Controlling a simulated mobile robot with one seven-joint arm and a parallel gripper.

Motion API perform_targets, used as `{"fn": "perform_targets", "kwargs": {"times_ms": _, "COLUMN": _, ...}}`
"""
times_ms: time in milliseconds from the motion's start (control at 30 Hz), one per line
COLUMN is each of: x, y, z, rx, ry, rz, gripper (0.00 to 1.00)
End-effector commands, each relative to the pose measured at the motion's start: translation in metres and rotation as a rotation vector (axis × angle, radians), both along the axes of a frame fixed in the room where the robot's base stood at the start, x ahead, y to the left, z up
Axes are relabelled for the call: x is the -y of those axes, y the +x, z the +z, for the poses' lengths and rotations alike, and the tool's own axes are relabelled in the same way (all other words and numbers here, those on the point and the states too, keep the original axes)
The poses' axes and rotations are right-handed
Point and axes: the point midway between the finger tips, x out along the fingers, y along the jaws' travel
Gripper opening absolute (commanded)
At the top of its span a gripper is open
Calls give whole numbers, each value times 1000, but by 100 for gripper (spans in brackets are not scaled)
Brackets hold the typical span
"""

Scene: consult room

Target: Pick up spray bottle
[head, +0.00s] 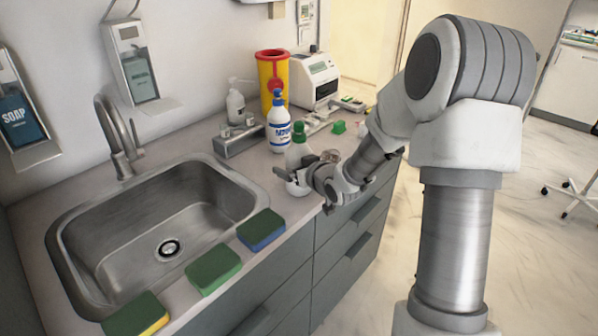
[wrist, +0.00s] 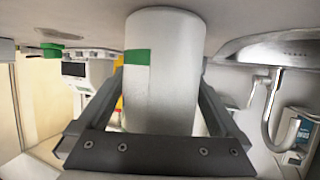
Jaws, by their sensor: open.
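A white bottle with a green top (head: 298,154) stands on the counter to the right of the sink, partly hidden by my gripper. I take it for the spray bottle, though its nozzle shape is unclear. My gripper (head: 292,178) is low at the counter's front part, reaching across this bottle. In the wrist view, which looks upside down, a white cylindrical body (wrist: 161,75) with a green patch stands between the two open fingers of my gripper (wrist: 161,95). Whether a finger touches it cannot be told.
A white bottle with blue label and blue top (head: 279,130) stands just behind. A yellow-red bin (head: 272,75), a pump bottle (head: 235,104) and a white device (head: 314,80) are further back. Sponges (head: 213,269) line the front edge beside the sink (head: 165,225).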

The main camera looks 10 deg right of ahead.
Motion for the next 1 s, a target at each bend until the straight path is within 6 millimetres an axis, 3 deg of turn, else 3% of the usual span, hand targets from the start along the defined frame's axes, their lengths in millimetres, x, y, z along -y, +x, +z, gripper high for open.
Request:
{"fn": "perform_targets", "kwargs": {"times_ms": 300, "x": -1, "y": 5, "z": -2, "rx": 0, "ry": 0, "rz": -1, "gripper": 98}}
{"fn": "perform_targets", "kwargs": {"times_ms": 833, "x": -1, "y": 4, "z": -2, "rx": 0, "ry": 0, "rz": -1, "gripper": 3}}
{"fn": "perform_targets", "kwargs": {"times_ms": 1000, "x": -1, "y": 5, "z": 0, "rx": 4, "ry": 0, "rz": -1, "gripper": 0}}
